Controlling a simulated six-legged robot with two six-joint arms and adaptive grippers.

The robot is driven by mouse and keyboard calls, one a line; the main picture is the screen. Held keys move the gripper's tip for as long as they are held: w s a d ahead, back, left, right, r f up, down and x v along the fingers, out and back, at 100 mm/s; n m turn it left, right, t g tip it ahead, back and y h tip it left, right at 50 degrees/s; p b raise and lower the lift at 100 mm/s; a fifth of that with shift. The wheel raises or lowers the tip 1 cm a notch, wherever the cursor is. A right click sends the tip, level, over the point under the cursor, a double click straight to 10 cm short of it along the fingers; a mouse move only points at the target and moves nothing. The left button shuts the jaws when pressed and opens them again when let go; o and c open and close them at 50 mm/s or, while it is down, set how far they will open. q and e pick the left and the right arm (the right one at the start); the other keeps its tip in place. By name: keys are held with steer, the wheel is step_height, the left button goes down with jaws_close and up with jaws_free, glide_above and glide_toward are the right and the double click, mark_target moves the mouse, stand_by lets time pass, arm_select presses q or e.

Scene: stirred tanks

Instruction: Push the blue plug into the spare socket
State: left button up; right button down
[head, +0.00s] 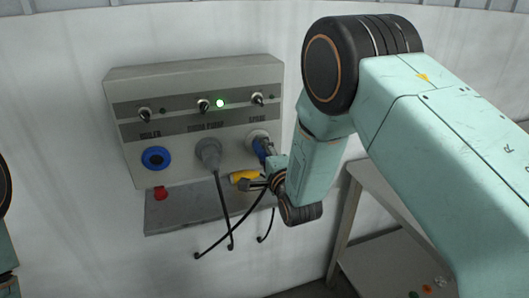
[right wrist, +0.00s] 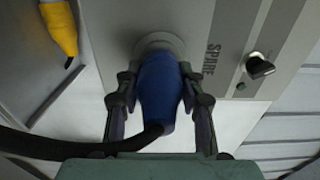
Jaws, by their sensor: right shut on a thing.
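The blue plug (right wrist: 160,95) is between the two fingers of my right gripper (right wrist: 160,80) in the right wrist view. The gripper is shut on it. The plug's front end meets the pale round spare socket (right wrist: 160,42), beside the word SPARE; how deep it sits is hard to tell. In the head view the blue plug (head: 262,147) is at the spare socket (head: 256,135), at the panel's right end, partly hidden by my right gripper (head: 272,167). A dark cable trails from the plug. My left gripper is out of view.
The grey panel (head: 190,80) has several switches and a lit green lamp (head: 220,103). A grey plug (head: 208,152) fills the middle socket; a blue socket (head: 155,158) is at left. A yellow plug (head: 244,176) and red item (head: 161,193) are by the shelf (head: 170,218) below.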

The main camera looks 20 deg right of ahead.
steer(key=shift+w, duration=0.15)
steer(key=c, duration=0.7)
jaws_free()
steer(key=s, duration=1.2)
steer(key=shift+d+r, duration=0.1)
steer(key=shift+d, duration=0.15)
